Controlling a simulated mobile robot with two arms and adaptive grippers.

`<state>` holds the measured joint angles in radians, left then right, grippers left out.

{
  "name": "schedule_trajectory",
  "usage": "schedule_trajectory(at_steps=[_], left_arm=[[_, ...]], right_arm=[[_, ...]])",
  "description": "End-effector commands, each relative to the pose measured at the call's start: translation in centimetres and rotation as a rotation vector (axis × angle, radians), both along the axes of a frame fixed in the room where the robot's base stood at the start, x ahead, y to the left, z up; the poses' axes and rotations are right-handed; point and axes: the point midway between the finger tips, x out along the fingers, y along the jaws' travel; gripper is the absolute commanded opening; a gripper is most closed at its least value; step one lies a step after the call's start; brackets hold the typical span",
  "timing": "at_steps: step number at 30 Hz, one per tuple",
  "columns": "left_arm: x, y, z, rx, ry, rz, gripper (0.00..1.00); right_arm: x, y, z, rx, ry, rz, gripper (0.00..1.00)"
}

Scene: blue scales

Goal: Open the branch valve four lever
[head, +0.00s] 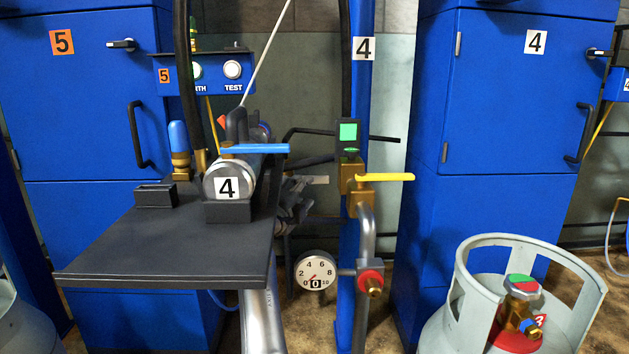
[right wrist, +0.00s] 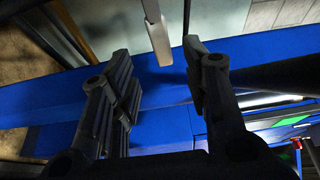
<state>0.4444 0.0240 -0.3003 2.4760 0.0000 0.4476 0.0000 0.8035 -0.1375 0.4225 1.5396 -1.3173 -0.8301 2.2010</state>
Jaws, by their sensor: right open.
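My right gripper (head: 297,197) is a dark shape behind the shelf and the cylinder in the head view, partly hidden. In the right wrist view its fingers (right wrist: 160,70) are apart with nothing clamped. A yellow lever (head: 388,177) points right from a brass valve (head: 352,176) on the blue post marked 4 (head: 364,85). No label near the grey lever is visible. My left gripper is not in view.
A blue lever (head: 255,149) sits above a metal cylinder marked 4 (head: 228,168) on a dark shelf (head: 160,255). A gauge (head: 316,270) and red-ringed fitting (head: 370,278) are lower on the post. Blue cabinets (head: 510,110) flank it; a grey tank (head: 465,305) stands at right.

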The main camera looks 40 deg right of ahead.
Motion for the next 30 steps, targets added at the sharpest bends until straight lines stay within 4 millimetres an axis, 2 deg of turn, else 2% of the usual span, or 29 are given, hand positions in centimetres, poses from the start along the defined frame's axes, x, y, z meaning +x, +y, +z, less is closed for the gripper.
schedule_trajectory(at_steps=[6, 15, 21, 29, 30], left_arm=[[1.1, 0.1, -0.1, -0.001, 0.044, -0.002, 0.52], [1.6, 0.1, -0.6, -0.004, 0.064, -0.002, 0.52], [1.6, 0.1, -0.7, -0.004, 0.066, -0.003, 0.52], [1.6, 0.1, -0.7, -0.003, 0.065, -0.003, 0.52], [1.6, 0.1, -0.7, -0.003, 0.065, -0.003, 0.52]], right_arm=[[1.8, -3.9, 0.4, -0.001, 0.003, -0.001, 0.43], [3.7, -7.3, 0.2, -0.003, 0.002, 0.0, 0.43], [4.1, -8.1, 0.1, -0.003, 0.001, 0.001, 0.43], [4.2, -8.1, 0.1, -0.002, 0.0, 0.002, 0.43], [4.2, -8.1, 0.1, -0.002, 0.0, 0.002, 0.38]])
